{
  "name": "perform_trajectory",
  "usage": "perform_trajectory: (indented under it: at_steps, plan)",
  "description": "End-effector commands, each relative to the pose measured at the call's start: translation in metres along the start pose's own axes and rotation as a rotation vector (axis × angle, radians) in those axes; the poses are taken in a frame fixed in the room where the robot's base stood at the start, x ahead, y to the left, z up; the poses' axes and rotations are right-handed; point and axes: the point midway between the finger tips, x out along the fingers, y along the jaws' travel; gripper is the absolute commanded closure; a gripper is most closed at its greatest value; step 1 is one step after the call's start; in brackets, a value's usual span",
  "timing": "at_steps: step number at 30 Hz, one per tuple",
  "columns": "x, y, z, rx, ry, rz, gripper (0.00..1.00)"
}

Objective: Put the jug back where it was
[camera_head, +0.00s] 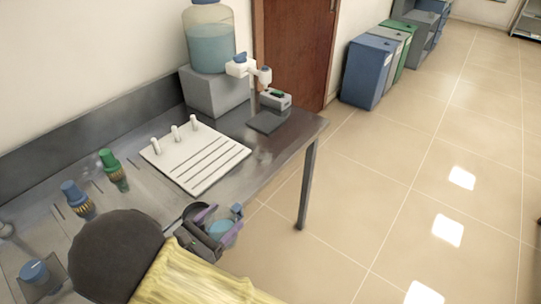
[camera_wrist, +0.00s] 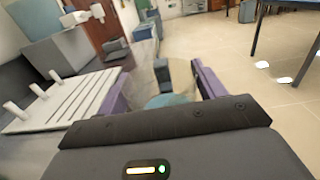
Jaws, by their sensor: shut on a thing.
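The jug (camera_head: 224,230) is a small clear vessel with something light blue inside and a grey-blue part at its rim. My gripper (camera_head: 212,222) is shut on it, at the front edge of the steel table. In the wrist view the jug (camera_wrist: 168,100) shows between the purple fingers of my gripper (camera_wrist: 160,92), partly hidden by the gripper body. Whether its base touches anything cannot be told.
A white pegged board (camera_head: 205,165) lies on the steel table (camera_head: 262,152). Behind stand a water bottle (camera_head: 209,45) on a grey block (camera_head: 213,92) and a small stand device (camera_head: 268,120). Green (camera_head: 114,170) and blue-topped (camera_head: 78,200) fittings are at left.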

Motion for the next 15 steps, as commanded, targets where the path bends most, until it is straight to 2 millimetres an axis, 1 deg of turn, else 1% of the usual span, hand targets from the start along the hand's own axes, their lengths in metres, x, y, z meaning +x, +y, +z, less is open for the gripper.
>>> perform_trajectory:
  at_steps: [8,11,15]
  plan:
    - [0.044,-0.002,-0.018,-0.004,-0.002,0.042,0.64]
    - [0.064,-0.004,-0.028,-0.006,-0.002,0.074,0.64]
    - [0.096,-0.009,-0.046,-0.01,-0.002,0.141,0.64]
